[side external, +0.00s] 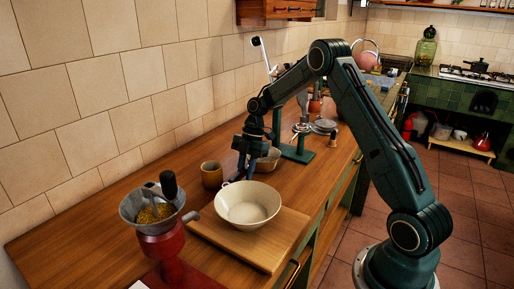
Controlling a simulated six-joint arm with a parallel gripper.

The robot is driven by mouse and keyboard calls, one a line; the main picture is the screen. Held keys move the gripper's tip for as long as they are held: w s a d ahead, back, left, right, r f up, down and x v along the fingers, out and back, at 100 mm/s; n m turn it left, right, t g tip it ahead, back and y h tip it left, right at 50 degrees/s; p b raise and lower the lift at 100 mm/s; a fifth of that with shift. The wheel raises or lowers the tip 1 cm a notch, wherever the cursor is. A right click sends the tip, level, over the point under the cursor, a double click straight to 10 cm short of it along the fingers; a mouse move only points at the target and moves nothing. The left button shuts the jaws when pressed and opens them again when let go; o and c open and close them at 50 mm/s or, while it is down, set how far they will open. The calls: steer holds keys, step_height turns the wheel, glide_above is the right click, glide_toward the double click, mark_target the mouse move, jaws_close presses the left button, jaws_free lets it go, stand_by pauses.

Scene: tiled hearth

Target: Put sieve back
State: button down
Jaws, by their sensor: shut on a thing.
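My gripper (241,174) points down just behind the cream bowl (249,207), close to its far rim. Its jaws are shut on what looks like the handle of the sieve. A shallow, greyish round vessel (268,160), which looks like the sieve, is directly behind and right of the jaws. My gripper hides part of it, and the grip itself is too small and dark to make out. I cannot tell whether the vessel touches the counter. The cream bowl stands upright on a wooden board (276,246) and looks empty.
A red grinder (166,250) with a grain-filled hopper (133,207) and a dark-handled scoop (169,184) stands front left. A brown mug (211,175) is left of my gripper. A green stand (299,152) and small items are behind. The counter (90,235) is clear at left.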

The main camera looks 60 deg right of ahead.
steer(key=shift+f, duration=0.4)
steer(key=c, duration=1.3)
jaws_free()
steer(key=shift+o, duration=0.2)
steer(key=shift+r, duration=0.5)
steer(key=v, duration=1.2)
